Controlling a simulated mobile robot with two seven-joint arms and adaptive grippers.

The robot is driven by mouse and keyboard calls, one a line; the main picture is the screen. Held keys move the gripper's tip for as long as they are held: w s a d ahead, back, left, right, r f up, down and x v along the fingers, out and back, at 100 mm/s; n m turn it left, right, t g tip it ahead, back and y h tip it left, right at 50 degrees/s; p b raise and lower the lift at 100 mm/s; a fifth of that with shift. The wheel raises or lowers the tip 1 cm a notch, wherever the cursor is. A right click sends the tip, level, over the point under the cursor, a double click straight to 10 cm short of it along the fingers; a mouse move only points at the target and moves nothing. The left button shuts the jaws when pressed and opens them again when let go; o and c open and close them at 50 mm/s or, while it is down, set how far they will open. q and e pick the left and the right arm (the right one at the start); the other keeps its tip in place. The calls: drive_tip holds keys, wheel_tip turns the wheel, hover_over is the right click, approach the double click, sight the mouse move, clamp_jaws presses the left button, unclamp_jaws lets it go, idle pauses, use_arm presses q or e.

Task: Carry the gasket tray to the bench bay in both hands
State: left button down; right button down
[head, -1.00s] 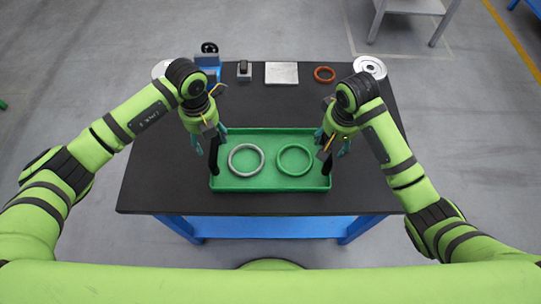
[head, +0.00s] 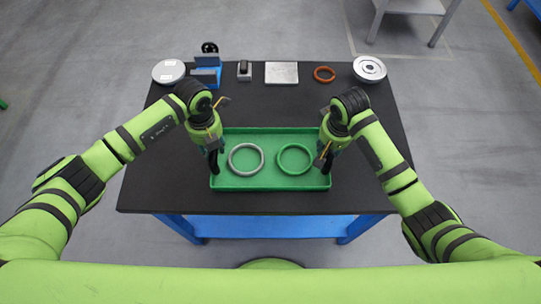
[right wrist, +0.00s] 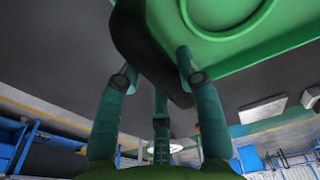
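The green gasket tray (head: 268,184) lies on the black bench top, with a black handle at each short end. It holds a grey ring (head: 233,168) on the left and a green ring (head: 283,168) on the right. My left gripper (head: 211,154) is over the left handle (head: 214,165); its fingers are mostly hidden by the hand. My right gripper (head: 326,152) is at the right handle (head: 327,164).
The bench front (head: 270,205) is clear.

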use_arm(q)
drive_tip(key=shift+w+r, duration=0.1)
drive_tip(key=shift+r, duration=0.1)
use_arm(e)
drive_tip(key=shift+w+r, duration=0.1)
drive_tip(key=shift+r, duration=0.1)
